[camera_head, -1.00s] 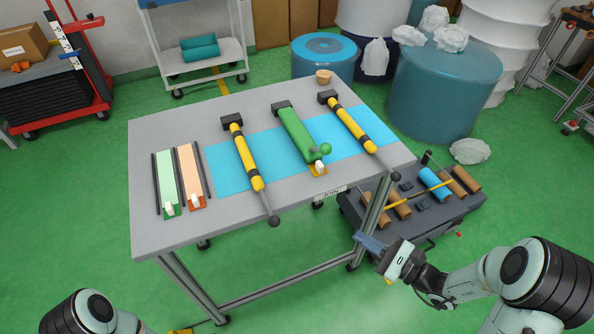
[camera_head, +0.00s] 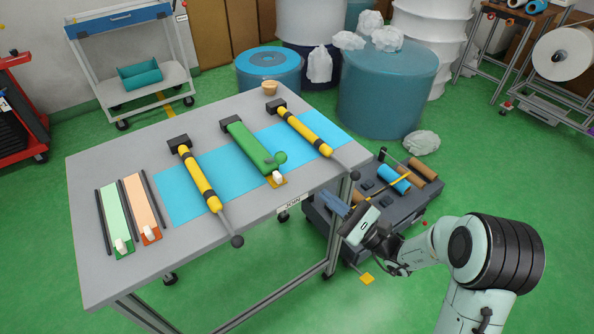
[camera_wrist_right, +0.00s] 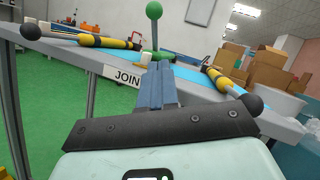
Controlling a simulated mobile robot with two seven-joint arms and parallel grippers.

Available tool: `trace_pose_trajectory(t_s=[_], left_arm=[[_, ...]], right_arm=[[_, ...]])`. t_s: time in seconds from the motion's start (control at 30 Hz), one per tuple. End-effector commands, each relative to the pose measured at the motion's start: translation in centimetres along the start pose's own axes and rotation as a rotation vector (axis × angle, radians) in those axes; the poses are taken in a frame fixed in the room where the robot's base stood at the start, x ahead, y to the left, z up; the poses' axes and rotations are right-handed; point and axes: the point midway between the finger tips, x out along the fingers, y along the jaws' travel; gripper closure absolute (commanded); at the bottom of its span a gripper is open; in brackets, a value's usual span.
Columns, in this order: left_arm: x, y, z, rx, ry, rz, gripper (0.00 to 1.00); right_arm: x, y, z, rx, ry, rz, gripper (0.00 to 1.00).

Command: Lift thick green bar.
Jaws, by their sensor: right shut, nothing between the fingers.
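The thick green bar (camera_head: 252,147) lies on the grey table (camera_head: 95,270), across a light blue strip (camera_head: 225,185). A green ball knob (camera_head: 280,158) is at its near end, and a dark block (camera_head: 232,123) is at its far end. In the right wrist view the knob (camera_wrist_right: 154,10) stands on an upright stalk beyond the fingers. My right gripper (camera_head: 332,203) is off the table's front edge, near the right front corner, apart from the bar. Its blue fingers (camera_wrist_right: 155,85) are together and empty. My left gripper is out of view.
Two yellow-and-black bars (camera_head: 202,185) (camera_head: 308,132) with ball-ended rods flank the green bar; their rods overhang the front edge. A pale green strip (camera_head: 116,215) and an orange strip (camera_head: 142,203) lie left. A low dark cart (camera_head: 400,205) with rolls stands right of the table.

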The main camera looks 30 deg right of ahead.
Motion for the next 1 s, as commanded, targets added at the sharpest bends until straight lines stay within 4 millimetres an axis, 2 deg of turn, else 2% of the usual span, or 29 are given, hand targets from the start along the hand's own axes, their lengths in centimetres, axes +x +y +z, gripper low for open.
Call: trace_pose_trajectory(t_s=[0.1, 0.3, 0.4, 0.63, 1.0], left_arm=[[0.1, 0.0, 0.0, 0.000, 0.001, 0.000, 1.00], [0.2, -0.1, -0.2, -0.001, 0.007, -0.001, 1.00], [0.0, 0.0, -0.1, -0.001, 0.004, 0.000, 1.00], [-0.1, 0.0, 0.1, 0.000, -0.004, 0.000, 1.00], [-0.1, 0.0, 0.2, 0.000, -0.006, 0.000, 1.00]], right_arm=[[2.8, 0.1, 0.1, -0.001, -0.006, 0.003, 1.00], [7.0, 0.1, 0.0, 0.001, -0.003, 0.002, 1.00], [8.2, 0.0, 1.3, -0.001, -0.004, 0.001, 1.00], [9.6, 0.0, 2.7, 0.000, -0.001, 0.001, 1.00], [9.8, 0.0, 2.8, 0.000, 0.001, 0.000, 1.00]])
